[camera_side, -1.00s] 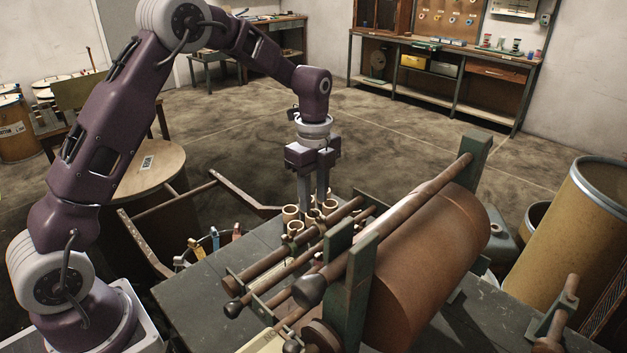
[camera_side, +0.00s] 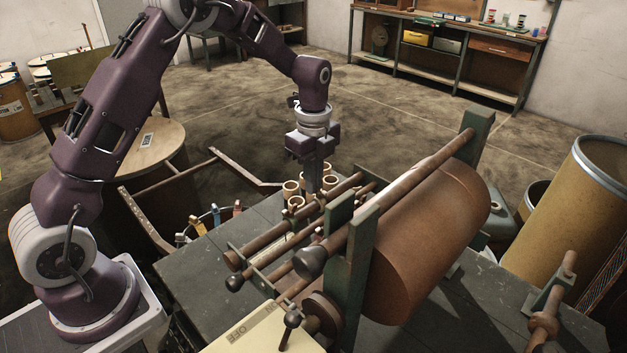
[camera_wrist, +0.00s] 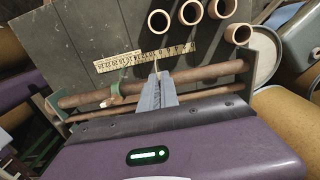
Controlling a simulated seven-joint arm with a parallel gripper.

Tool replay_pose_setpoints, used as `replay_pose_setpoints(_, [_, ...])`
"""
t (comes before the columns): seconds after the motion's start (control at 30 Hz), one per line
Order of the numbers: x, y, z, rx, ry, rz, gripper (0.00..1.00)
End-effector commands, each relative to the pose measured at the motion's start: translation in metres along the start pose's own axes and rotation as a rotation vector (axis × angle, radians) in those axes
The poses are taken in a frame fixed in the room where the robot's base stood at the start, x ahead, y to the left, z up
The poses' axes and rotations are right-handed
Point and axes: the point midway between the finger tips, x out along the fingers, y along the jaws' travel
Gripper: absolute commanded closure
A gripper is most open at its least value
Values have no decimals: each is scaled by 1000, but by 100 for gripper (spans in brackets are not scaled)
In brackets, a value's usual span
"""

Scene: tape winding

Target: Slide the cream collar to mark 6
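My gripper (camera_wrist: 162,80) points down at the rear rod (camera_wrist: 212,72), its two fingers close together in the wrist view. A thin cream pointer, seemingly part of the cream collar (camera_wrist: 157,66), shows just beyond the fingertips and reaches the numbered scale (camera_wrist: 178,52). The fingers hide the rest of the collar, and they look shut on it. The scale's numbers are too small to read surely. In the side view my gripper (camera_side: 314,185) stands behind the rods, with its fingertips partly hidden.
Several open tan tubes (camera_wrist: 191,12) stand behind the scale. A second rod (camera_wrist: 212,92) runs in front. A large brown roll (camera_side: 430,245) and green posts (camera_side: 357,270) stand close by.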

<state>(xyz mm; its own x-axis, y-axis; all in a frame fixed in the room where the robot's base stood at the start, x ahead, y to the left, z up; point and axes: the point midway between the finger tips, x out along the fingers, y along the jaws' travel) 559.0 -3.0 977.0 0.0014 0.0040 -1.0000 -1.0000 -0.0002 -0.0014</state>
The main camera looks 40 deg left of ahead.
Motion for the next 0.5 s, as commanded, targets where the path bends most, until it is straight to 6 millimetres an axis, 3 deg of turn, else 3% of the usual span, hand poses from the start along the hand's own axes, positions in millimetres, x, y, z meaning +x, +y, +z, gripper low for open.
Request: replay_pose_setpoints(0.5, [1, -26, -9, 6, 14, 2, 100])
